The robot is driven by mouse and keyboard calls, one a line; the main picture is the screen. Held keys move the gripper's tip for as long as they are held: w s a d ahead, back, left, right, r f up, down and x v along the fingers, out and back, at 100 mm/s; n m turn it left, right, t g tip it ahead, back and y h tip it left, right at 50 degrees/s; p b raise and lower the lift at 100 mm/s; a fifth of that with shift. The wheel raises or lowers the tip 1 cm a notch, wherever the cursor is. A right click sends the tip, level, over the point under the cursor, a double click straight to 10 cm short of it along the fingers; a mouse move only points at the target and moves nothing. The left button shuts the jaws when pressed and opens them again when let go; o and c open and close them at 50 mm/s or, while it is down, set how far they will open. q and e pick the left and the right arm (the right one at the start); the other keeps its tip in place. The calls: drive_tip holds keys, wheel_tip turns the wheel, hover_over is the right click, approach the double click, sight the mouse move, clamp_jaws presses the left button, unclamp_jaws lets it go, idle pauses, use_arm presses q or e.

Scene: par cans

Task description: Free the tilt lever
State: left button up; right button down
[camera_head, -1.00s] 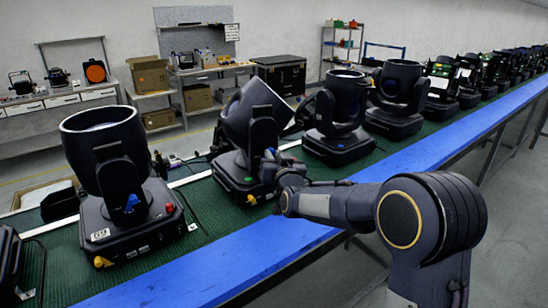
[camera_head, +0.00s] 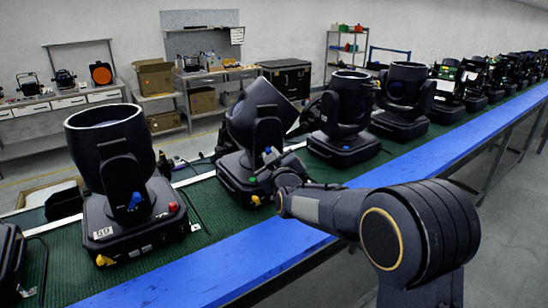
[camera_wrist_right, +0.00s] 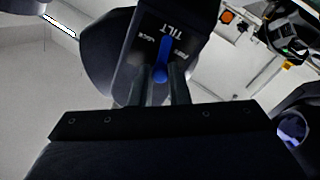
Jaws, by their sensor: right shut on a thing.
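The black moving-head light (camera_head: 258,115) in front of my right arm stands on the green belt with its head tilted. Its yoke arm (camera_wrist_right: 163,28) fills the top middle of the right wrist view and carries the white word TILT. The small blue tilt lever (camera_wrist_right: 161,72) points up along that label. My right gripper (camera_wrist_right: 163,88) is shut on the lever, one finger on each side. In the head view the right gripper (camera_head: 270,162) is at the yoke's side, where the blue lever (camera_head: 268,151) partly shows. My left gripper is not in view.
Another light (camera_head: 118,170) with a blue lever stands upright at the left. More lights (camera_head: 343,120) line the green belt (camera_head: 215,213) towards the back right. A blue rail (camera_head: 225,262) runs along the near edge. A workbench and shelves stand behind.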

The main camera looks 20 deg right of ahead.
drive_tip(key=shift+a+f+n, duration=0.1)
drive_tip(key=shift+a+n, duration=0.15)
drive_tip(key=shift+n, duration=0.55)
drive_tip(key=shift+a+f+n, duration=0.1)
drive_tip(key=shift+a+n, duration=0.1)
drive_tip(key=shift+n, duration=0.6)
drive_tip(key=c, duration=1.4)
unclamp_jaws()
drive_tip(key=s+b, duration=0.1)
drive_tip(key=s, duration=0.7)
drive_tip(key=shift+w, duration=0.1)
